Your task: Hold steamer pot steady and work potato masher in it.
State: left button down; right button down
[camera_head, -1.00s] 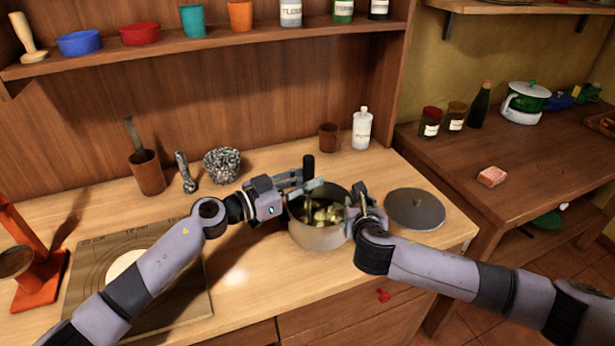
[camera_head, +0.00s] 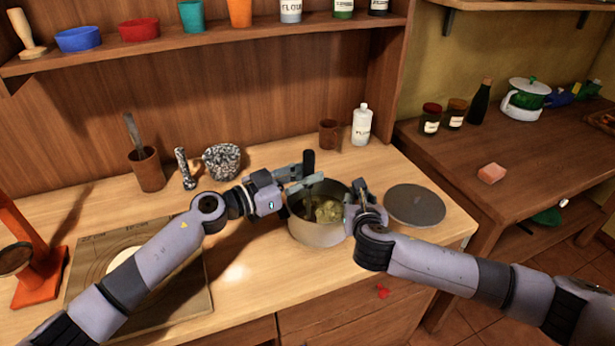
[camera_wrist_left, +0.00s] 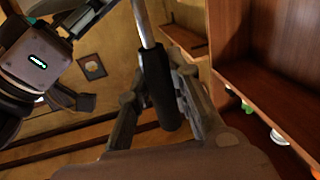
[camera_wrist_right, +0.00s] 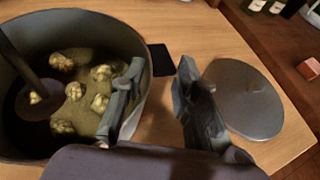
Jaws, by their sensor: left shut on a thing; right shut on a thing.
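The grey steamer pot (camera_head: 316,236) stands upright on the wooden counter. It holds yellowish potato pieces and mash (camera_head: 328,212), which also show in the right wrist view (camera_wrist_right: 75,95). The potato masher has a black handle (camera_head: 308,160), also visible in the left wrist view (camera_wrist_left: 158,85). My left gripper (camera_head: 308,184) is shut on this handle above the pot. The masher's shaft and round head (camera_wrist_right: 38,100) are inside the pot. My right gripper (camera_wrist_right: 155,110) is shut on the pot's right rim, one finger inside and one outside. The contact is partly hidden.
A round grey lid (camera_head: 414,205) lies right of the pot. A white bottle (camera_head: 361,125), a brown cup (camera_head: 329,133) and a speckled mortar (camera_head: 221,161) stand behind. A board (camera_head: 185,290) lies at left. The counter front has some clear room.

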pick_arm(q)
jog(key=shift+f, duration=0.1)
jog(key=shift+f, duration=0.85)
jog(key=shift+r, duration=1.05)
jog(key=shift+d, duration=0.1)
jog(key=s+d, duration=0.2)
jog(key=shift+d, duration=0.35)
jog(key=shift+f, duration=0.1)
